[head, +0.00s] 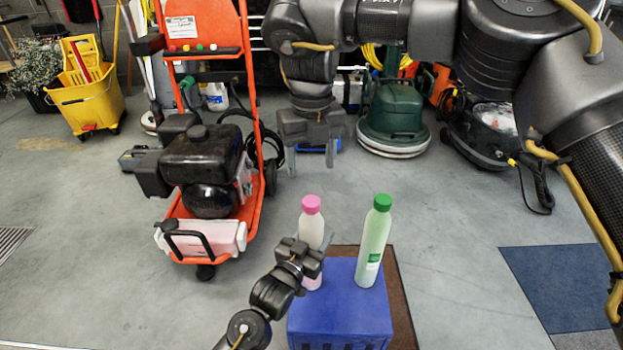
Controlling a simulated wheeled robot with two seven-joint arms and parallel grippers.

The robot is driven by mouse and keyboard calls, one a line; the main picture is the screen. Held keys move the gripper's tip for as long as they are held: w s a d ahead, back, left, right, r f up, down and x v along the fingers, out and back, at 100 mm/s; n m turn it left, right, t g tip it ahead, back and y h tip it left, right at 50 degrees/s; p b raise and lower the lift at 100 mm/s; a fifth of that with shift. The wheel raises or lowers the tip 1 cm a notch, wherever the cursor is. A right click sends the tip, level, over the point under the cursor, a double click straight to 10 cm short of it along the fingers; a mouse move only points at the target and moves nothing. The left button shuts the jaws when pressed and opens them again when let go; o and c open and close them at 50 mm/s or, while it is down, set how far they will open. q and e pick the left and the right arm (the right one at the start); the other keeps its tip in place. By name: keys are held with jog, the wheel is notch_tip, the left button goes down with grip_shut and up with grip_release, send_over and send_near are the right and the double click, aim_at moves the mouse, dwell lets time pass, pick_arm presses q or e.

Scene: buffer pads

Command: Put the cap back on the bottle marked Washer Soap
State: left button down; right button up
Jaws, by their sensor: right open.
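A pale bottle (311,233) with a pink cap (311,203) stands upright on a blue box. A taller pale green bottle (373,245) with a green cap (382,202) stands upright to its right. Its small green label is too small to read, so I cannot tell which bottle is Washer Soap. My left gripper (318,250) is at the pink-capped bottle, covering its middle; its grip is unclear. My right gripper (313,160) points down, open and empty, behind the bottles in the picture. Several small coloured caps (197,48) sit on the orange cart's upper shelf.
The blue box (340,318) stands on a brown mat (402,310). An orange cart (250,90) with a black engine (205,160) stands left. A green floor machine (394,112) and a black vacuum (485,135) are behind.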

notch_tip(320, 180, up, 2)
jog(key=shift+r, duration=0.1)
pick_arm(q)
jog(key=shift+c, duration=2.4)
grip_release()
jog(key=p+v, duration=0.3)
jog(key=v, duration=0.8)
pick_arm(e)
jog(key=shift+r, duration=1.7)
pick_arm(q)
jog(key=shift+d, duration=0.1)
